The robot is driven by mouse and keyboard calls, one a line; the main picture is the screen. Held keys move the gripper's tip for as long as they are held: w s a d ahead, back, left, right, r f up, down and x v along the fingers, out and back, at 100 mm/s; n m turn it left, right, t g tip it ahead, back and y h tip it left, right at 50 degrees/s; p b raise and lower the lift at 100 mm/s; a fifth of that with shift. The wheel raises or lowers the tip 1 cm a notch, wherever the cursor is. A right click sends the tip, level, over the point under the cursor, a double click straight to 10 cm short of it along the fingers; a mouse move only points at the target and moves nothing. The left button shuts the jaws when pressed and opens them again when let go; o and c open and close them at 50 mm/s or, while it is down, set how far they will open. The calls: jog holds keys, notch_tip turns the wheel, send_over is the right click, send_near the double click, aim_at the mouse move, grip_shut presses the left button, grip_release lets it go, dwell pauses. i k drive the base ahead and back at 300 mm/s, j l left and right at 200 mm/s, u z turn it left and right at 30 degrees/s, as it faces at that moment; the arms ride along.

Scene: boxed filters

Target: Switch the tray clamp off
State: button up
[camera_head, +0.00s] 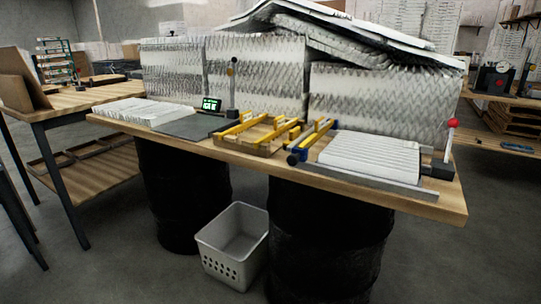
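A lever with a red ball knob (453,122) stands nearly upright, tipped slightly, on a dark base block (438,169) at the right end of the workbench. The base sits beside a grey metal tray edge (375,181) that borders a white pleated filter (384,155). A second upright lever (232,85) on a dark base stands left of the bench's middle. No label shows which lever is the tray clamp, and I cannot tell on from off. My gripper is not in view.
The wooden bench (180,136) rests on black drums (325,235). Yellow and blue clamps (318,135) lie mid-bench. A small green display (211,104) stands left of them. Large filters (385,100) are stacked behind. A grey basket (232,245) is on the floor, which is clear in front.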

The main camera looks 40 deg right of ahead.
aim_at(452, 123)
jog(key=z, duration=1.5)
jog(key=i+l+z, duration=0.1)
jog(key=i+l, duration=0.75)
jog(key=l, duration=0.1)
